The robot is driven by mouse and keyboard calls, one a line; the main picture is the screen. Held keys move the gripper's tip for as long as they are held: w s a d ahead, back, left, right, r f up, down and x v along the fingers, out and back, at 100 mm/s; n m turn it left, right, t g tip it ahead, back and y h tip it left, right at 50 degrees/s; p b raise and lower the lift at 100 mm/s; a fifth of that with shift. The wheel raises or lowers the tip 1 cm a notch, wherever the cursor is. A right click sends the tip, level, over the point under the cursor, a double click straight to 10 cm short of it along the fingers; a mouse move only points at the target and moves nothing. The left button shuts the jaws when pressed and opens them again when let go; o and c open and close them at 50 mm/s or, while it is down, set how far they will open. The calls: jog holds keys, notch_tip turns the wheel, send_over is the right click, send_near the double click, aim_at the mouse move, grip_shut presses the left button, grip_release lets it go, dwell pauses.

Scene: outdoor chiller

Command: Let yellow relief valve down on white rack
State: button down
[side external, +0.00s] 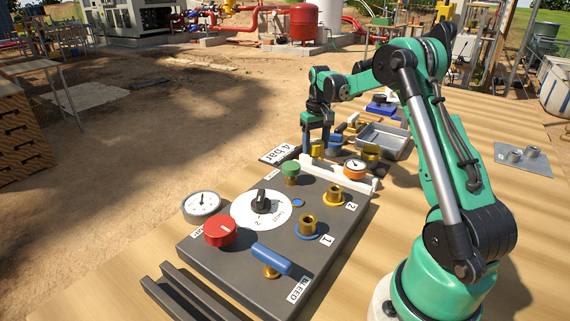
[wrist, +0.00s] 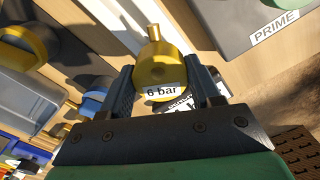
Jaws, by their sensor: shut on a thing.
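The yellow relief valve (wrist: 156,62), labelled "6 bar", is between the two fingers of my gripper (wrist: 163,78) in the wrist view. My gripper is shut on it. In the side view the valve (side external: 317,150) hangs upright between the fingertips of my gripper (side external: 316,146), at the far left end of the white rack (side external: 338,177). I cannot tell whether it touches the rack. The rack also shows as a pale strip in the wrist view (wrist: 118,14). An orange-ringed gauge (side external: 355,168) and another yellow part (side external: 371,152) sit at the rack's right part.
The dark control panel (side external: 225,262) with knobs and fittings lies in front of the rack. A "4 bar" label plate (side external: 285,152) is left of my gripper. A grey metal tray (side external: 383,140) and a blue-based item (side external: 381,106) stand behind.

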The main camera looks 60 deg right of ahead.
aim_at(316, 142)
jog(key=shift+f, duration=0.5)
jog(key=shift+f, duration=0.5)
grip_release()
jog(key=shift+r, duration=3.45)
jog(key=shift+r, duration=0.1)
jog(key=shift+r, duration=2.75)
